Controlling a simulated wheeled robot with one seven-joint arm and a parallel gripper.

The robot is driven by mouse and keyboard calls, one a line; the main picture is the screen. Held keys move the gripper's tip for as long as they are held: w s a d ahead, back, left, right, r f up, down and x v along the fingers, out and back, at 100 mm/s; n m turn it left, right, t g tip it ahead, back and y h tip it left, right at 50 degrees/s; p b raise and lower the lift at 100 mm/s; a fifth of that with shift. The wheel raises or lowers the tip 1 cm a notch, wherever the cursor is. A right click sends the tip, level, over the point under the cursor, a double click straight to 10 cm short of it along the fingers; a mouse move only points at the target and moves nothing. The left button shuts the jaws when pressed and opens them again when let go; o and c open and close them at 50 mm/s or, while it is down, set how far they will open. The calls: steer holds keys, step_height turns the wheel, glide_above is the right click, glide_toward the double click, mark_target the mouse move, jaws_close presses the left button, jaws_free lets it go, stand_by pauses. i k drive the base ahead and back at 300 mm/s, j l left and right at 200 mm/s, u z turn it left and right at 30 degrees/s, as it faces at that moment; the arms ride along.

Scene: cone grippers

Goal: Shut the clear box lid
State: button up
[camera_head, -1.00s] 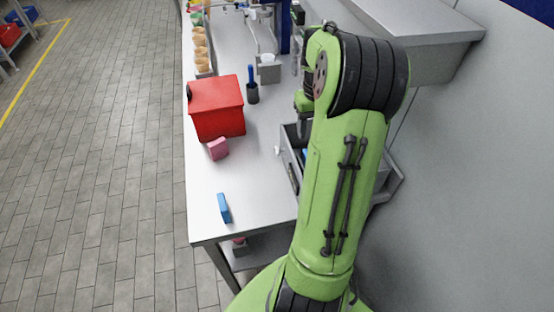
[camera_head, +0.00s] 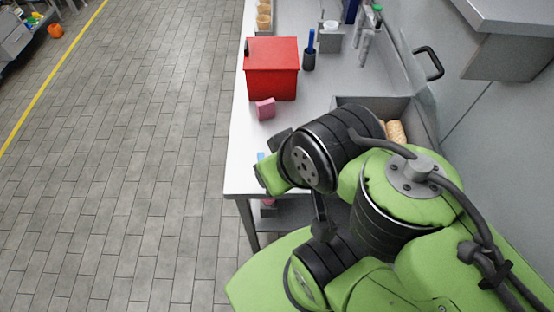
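The clear lid (camera_head: 418,88) stands raised on the right, tilted back toward the wall, with a black handle (camera_head: 430,62) on it. Below it is the grey box (camera_head: 365,102), open at the top. Tan, ridged items (camera_head: 396,131) show inside it. My green and black arm covers the near part of the box. My wrist end is folded to the left of the box, over the front of the table and well apart from the lid and handle. My fingertips cannot be made out, so I cannot tell if they are open.
A red box (camera_head: 272,70) and a pink block (camera_head: 265,109) stand on the white table (camera_head: 243,150) to the left. A dark cup with a blue-handled tool (camera_head: 309,55) is behind. A grey wall cabinet (camera_head: 510,40) overhangs at upper right.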

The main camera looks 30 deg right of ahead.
mark_target(424, 98)
steer(key=k+z, duration=0.1)
steer(key=z, duration=0.3)
steer(key=l+z, duration=0.1)
steer(key=z, duration=0.25)
steer(key=k+z, duration=0.15)
steer(key=z, duration=0.25)
steer(key=l+z, duration=0.15)
steer(key=z, duration=0.2)
steer(key=k+j+u, duration=0.15)
steer(key=j+u, duration=0.25)
steer(key=l, duration=0.1)
